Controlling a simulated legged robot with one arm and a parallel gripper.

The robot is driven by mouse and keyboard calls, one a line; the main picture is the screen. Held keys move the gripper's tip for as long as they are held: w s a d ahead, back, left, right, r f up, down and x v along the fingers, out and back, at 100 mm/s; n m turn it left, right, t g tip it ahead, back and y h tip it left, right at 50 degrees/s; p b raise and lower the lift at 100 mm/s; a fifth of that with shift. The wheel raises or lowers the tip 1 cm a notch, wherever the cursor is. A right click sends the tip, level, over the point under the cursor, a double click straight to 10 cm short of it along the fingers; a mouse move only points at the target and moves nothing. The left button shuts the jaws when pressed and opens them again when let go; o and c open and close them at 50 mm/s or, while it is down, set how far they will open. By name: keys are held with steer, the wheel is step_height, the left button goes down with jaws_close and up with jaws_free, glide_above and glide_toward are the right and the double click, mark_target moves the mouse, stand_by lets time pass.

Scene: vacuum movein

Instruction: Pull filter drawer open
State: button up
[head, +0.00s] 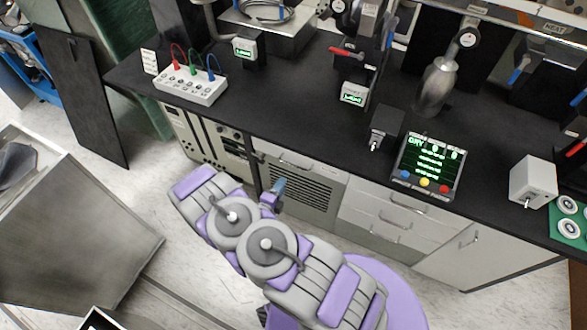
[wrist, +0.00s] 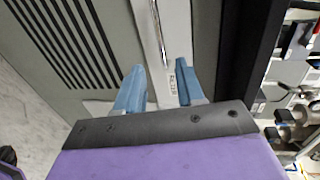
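The filter drawer (head: 325,173) is a grey panel in the cabinet under the black bench, above a louvred grille. Its metal bar handle (head: 295,163) shows just beyond my gripper (head: 278,188) in the head view. In the wrist view the handle (wrist: 160,30) runs from the top edge down toward the gap between the two blue fingertips of my gripper (wrist: 158,80). The fingers are apart and nothing is clamped between them. A small white label (wrist: 172,80) on the panel shows in the gap. I cannot tell whether the fingers touch the handle. The drawer looks flush with the cabinet front.
The louvred grille (head: 299,195) lies below the drawer, and more drawers (head: 395,213) stand to the right. The black bench top (head: 300,115) overhangs above, with instruments on it. A grey metal cabinet (head: 70,230) stands at left. Pale floor (head: 150,195) between is clear.

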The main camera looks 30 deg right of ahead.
steer(key=b+x, duration=0.2)
steer(key=x, duration=0.8)
steer(key=shift+w+d, duration=0.15)
steer(key=shift+w, duration=0.3)
steer(key=shift+f, duration=0.1)
steer(key=shift+c, duration=0.2)
steer(key=shift+d, duration=0.15)
steer(key=shift+c, duration=1.4)
jaws_close()
